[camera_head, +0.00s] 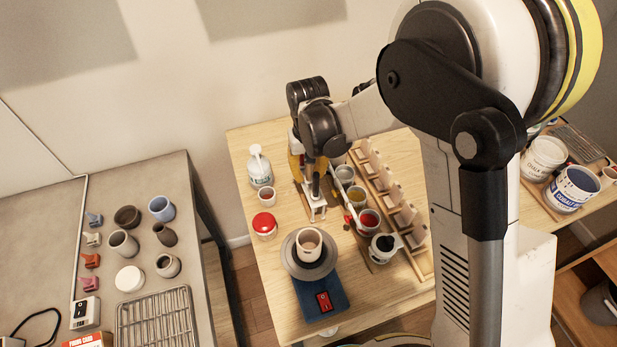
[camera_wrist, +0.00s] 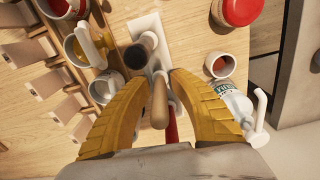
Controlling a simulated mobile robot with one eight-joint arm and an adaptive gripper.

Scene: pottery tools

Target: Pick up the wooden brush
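The wooden brush shows in the wrist view. Its tan wooden handle (camera_wrist: 159,104) points toward my palm, and a dark round end shows beyond it. My gripper (camera_wrist: 154,76) has two yellow fingers spread on either side of the handle, open, with visible gaps. The brush stands over or in a narrow white holder (camera_wrist: 140,24), beside a red-handled tool (camera_wrist: 171,128). In the head view my gripper (camera_head: 313,184) is low over the wooden table, and the arm hides most of its surroundings. I cannot make out the brush there.
A pottery wheel (camera_head: 287,259) with a cup stands in front. A red-lidded jar (camera_head: 264,222) and a white bottle (camera_head: 259,168) are left. Several paint jars, including a red one (camera_head: 369,219), and a wooden rack (camera_head: 416,258) stand close on the right.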

